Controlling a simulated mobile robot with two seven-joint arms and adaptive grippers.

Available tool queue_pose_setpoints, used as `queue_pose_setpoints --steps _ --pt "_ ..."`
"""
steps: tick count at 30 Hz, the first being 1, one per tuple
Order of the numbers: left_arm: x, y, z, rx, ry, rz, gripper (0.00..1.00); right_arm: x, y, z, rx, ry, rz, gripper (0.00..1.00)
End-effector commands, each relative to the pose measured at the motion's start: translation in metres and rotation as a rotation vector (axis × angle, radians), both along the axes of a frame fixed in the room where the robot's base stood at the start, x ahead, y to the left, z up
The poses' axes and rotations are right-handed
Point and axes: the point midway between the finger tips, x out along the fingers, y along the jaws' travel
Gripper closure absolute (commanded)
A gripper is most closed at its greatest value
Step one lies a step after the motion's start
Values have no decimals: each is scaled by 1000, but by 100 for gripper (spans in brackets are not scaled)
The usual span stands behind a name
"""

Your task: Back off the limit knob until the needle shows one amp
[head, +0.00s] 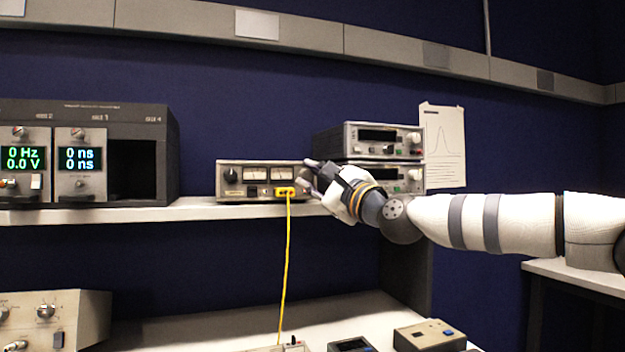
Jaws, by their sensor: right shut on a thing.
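A small bench power supply (240,195) stands on the shelf. Its front has a dark knob (231,175) at the left and two pale needle meters (269,174) in the middle. The needles are too small to read. My right gripper (307,174) reaches in from the right and is shut at the right end of the front panel. The limit knob appears to be between its fingers, which hide it. My left gripper is not in view.
A yellow plug (284,191) sits in the supply's front, just left of my right fingers, and its yellow cable (285,265) hangs past the shelf edge (200,212). Two stacked instruments (358,140) stand behind my right gripper. A rack (90,112) with lit displays stands at left.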

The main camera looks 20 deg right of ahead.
Motion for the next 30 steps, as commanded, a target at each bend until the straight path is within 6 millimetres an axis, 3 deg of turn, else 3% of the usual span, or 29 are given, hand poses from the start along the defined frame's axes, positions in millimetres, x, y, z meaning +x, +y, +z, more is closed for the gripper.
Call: queue_pose_setpoints --steps 8,9,10,20,23,30 --pt "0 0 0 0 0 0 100 0 -1 1 2 -1 -1 100" --pt "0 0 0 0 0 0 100 0 -1 1 2 -1 -1 73" --pt "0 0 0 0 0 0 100 0 -1 1 2 -1 -1 71" --pt "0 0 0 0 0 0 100 -4 -2 0 2 0 0 71" --pt "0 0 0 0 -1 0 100 -19 -8 -4 4 0 0 71" --pt "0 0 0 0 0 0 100 -78 -28 -20 7 0 0 71"
